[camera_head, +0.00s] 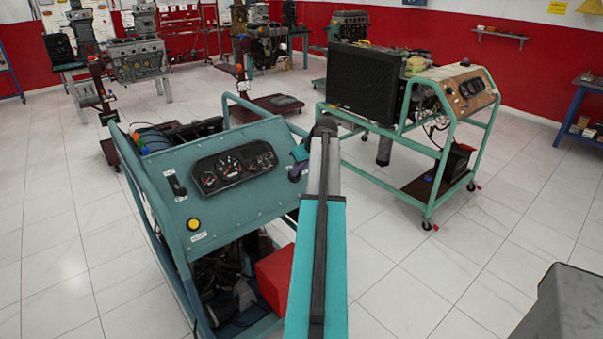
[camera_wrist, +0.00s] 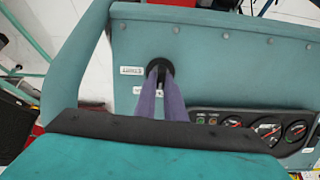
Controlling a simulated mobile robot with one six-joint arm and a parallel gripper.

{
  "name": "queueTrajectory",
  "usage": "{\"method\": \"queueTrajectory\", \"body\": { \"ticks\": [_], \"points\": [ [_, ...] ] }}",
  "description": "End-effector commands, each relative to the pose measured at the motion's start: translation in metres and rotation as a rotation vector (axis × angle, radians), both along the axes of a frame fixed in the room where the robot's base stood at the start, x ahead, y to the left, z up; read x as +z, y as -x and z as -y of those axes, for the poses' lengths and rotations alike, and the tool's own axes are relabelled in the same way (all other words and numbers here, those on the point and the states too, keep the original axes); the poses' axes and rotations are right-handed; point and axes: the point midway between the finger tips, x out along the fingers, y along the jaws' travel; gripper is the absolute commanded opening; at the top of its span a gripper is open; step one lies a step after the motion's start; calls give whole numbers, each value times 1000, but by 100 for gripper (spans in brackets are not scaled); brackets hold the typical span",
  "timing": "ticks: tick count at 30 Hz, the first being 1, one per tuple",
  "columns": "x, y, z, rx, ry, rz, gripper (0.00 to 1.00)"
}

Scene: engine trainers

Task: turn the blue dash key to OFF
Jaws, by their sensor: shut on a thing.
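The teal dash panel (camera_head: 225,200) of the near engine trainer carries a row of black gauges. My gripper (camera_head: 297,168) is at the right end of this panel. In the wrist view, the purple fingers of my gripper (camera_wrist: 161,76) close together at a round black switch bezel (camera_wrist: 159,64). They are shut on the dash key there. The key itself is almost wholly hidden by the fingers, so its blue colour and its angle cannot be made out. A small white label (camera_wrist: 131,70) sits beside the bezel, its text too small to read.
The panel has a yellow button (camera_head: 193,224) and a black lever at its left. A red box (camera_head: 275,277) sits low in the frame. A second trainer with a radiator (camera_head: 365,85) stands at the right. White tiled floor lies free between them.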

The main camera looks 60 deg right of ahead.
Motion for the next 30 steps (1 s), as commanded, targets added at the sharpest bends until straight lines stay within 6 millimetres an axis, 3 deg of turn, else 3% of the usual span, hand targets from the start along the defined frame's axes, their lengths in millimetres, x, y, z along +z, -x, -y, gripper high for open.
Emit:
{"method": "queueTrajectory", "body": {
  "ticks": [1, 20, 21, 24, 30],
  "points": [
    [-6, 5, -1, 15, 11, -17, 0],
    [-4, 4, -1, 67, 53, -31, 0],
    [-4, 4, -1, 67, 53, -32, 14],
    [-3, 3, -1, 67, 54, -29, 28],
    [-1, 1, -1, 67, 55, -26, 28]
  ]
}}
